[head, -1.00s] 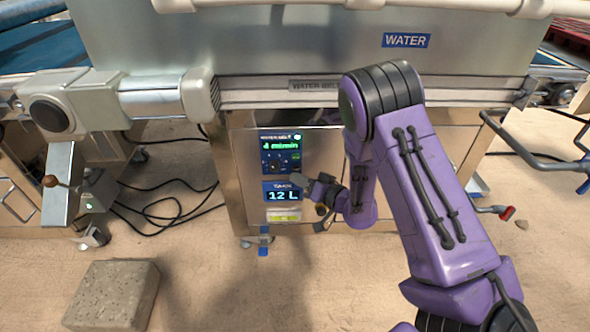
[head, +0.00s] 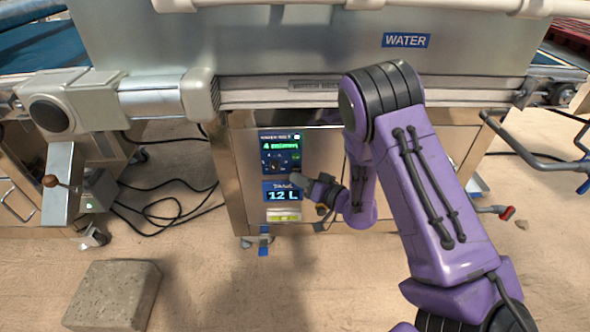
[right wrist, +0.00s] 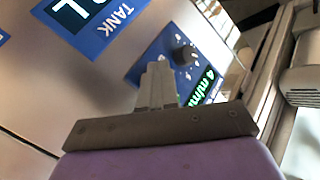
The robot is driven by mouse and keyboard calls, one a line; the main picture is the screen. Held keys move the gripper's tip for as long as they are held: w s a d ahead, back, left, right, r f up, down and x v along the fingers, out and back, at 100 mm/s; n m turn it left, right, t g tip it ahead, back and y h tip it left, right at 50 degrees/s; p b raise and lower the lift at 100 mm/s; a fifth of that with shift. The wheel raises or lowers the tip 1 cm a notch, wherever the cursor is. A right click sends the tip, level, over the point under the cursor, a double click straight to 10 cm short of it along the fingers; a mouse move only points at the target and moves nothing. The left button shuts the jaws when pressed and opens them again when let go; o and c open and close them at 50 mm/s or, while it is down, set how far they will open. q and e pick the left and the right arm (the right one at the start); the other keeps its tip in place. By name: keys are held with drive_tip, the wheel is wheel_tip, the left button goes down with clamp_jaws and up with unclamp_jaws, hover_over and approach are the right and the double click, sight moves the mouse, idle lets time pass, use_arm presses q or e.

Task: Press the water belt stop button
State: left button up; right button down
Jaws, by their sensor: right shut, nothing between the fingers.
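The water belt control panel (head: 279,163) is on the front of the steel cabinet under the WATER sign. Its green display reads "4 m/min", with a dark knob below. A blue TANK display (head: 282,192) reading "12 L" sits under it. My right gripper (head: 295,180) is shut and empty, its tips in front of the panel's lower right part. In the right wrist view, the shut fingers (right wrist: 156,82) overlap the blue panel (right wrist: 143,68) near the knob (right wrist: 185,55). I cannot tell whether they touch it. The stop button cannot be made out. My left gripper is not in view.
The WATER sign (head: 406,40) is on the grey housing above. A stone block (head: 113,295) lies on the floor at lower left. Black cables (head: 165,208) lie left of the cabinet. A blue-grey bar handle (head: 530,158) stands out at right.

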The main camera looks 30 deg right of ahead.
drive_tip(key=shift+w+d, duration=0.1)
idle(0.3)
drive_tip(key=shift+w+d, duration=0.15)
drive_tip(key=shift+w, duration=0.05)
drive_tip(key=shift+w+d+p, duration=0.2)
drive_tip(key=shift+w+p, duration=0.15)
idle(0.5)
idle(0.4)
drive_tip(key=shift+s+a, duration=0.45)
drive_tip(key=shift+s, duration=0.25)
drive_tip(key=s+a, duration=0.1)
drive_tip(key=s, duration=0.2)
drive_tip(key=s+a, duration=0.1)
drive_tip(key=shift+s+a+p, duration=0.15)
drive_tip(key=shift+a+p, duration=0.15)
drive_tip(key=shift+p, duration=0.1)
